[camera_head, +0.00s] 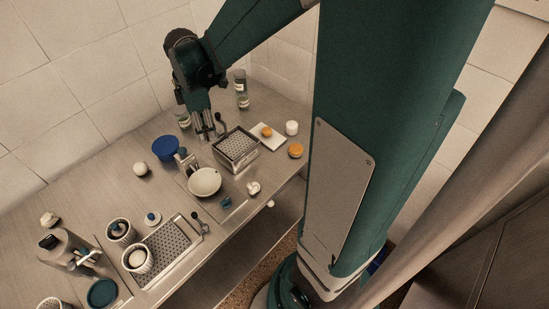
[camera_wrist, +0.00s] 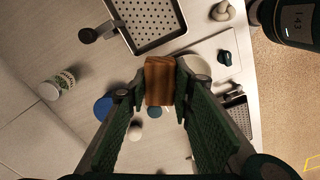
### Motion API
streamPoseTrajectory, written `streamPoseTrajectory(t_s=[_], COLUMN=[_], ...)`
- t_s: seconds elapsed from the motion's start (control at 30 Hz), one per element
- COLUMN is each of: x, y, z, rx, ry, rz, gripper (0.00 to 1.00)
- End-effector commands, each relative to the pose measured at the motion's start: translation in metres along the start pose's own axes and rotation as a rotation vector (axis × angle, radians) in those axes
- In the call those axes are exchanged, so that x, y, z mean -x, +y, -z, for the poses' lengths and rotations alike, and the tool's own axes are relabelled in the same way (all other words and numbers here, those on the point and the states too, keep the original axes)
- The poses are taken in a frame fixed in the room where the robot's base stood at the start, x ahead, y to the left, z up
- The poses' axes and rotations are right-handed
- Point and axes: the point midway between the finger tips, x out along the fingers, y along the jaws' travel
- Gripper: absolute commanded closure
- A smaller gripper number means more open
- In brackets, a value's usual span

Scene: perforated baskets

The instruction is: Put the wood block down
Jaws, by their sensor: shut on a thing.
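My gripper (camera_wrist: 160,82) is shut on a brown wood block (camera_wrist: 159,75), with one dark green finger on each side of it in the wrist view. The block is held above the counter, in front of a white round dish and beside a perforated basket (camera_wrist: 183,32). In the head view my gripper (camera_head: 207,132) points down over the back of the counter, just left of the same basket (camera_head: 258,156). I cannot make out the block there. Its height above the counter is unclear.
A white bowl (camera_head: 204,182) and a blue round thing (camera_head: 165,144) stand near my gripper. Jars (camera_head: 241,88) stand behind it. Orange round things (camera_head: 295,151) lie to the right. A second perforated basket (camera_head: 190,218) is nearer the front left. Some counter (camera_head: 95,165) at left is bare.

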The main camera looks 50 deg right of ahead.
Motion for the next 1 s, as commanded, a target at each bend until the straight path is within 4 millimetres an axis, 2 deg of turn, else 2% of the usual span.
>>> streamPoseTrajectory(t_s=[0.03, 0.2, 0.6, 0.8, 1.0], x=[-0.001, -0.003, -0.012, -0.016, -0.019], y=[-0.007, -0.024, -0.069, -0.088, -0.102], z=[-0.013, -0.048, -0.122, -0.146, -0.161], rx=[-0.020, -0.077, -0.213, -0.263, -0.297], ry=[0.000, 0.000, 0.000, 0.000, 0.000], rz=[0.000, 0.000, 0.000, 0.000, 0.000], gripper=[0.88, 0.88, 0.88, 0.88, 0.88])
